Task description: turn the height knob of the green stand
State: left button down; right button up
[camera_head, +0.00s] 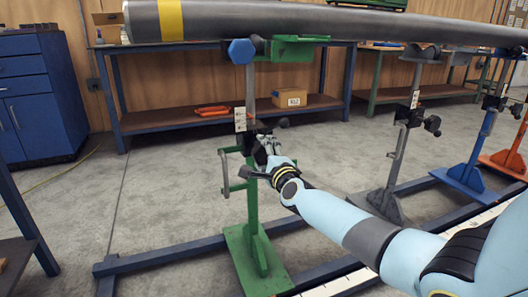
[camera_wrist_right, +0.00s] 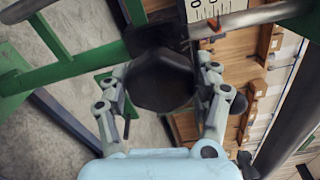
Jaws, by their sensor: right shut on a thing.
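The green stand (camera_head: 251,210) stands left of the middle in the head view, with a grey inner post (camera_head: 250,85) and a white scale plate (camera_head: 240,120). My right gripper (camera_head: 264,148) is at its black collar. In the right wrist view the height knob (camera_wrist_right: 160,80), black and many-sided, sits between the two fingers of my right gripper (camera_wrist_right: 162,88), which are shut on it from both sides. In the head view the gripper largely hides this knob. My left gripper is in neither view.
A grey pipe (camera_head: 300,22) with a yellow band lies across the stand tops. Grey (camera_head: 392,170), blue (camera_head: 475,160) and orange stands (camera_head: 507,160) are to the right. A blue floor rail (camera_head: 150,262) runs beside the green base. A workbench (camera_head: 150,121) and blue cabinet (camera_head: 35,95) stand behind.

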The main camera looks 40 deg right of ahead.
jog(key=n+p, duration=0.1)
jog(key=n, duration=0.3)
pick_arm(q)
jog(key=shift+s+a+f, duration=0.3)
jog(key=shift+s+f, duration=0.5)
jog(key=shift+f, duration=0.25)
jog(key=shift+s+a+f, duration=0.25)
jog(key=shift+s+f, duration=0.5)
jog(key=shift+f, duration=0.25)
pick_arm(e)
jog(key=shift+f+n, duration=0.2)
jog(key=shift+n, duration=0.8)
jog(key=o, duration=1.2)
jog(key=shift+s, duration=0.1)
jog(key=v, duration=1.2)
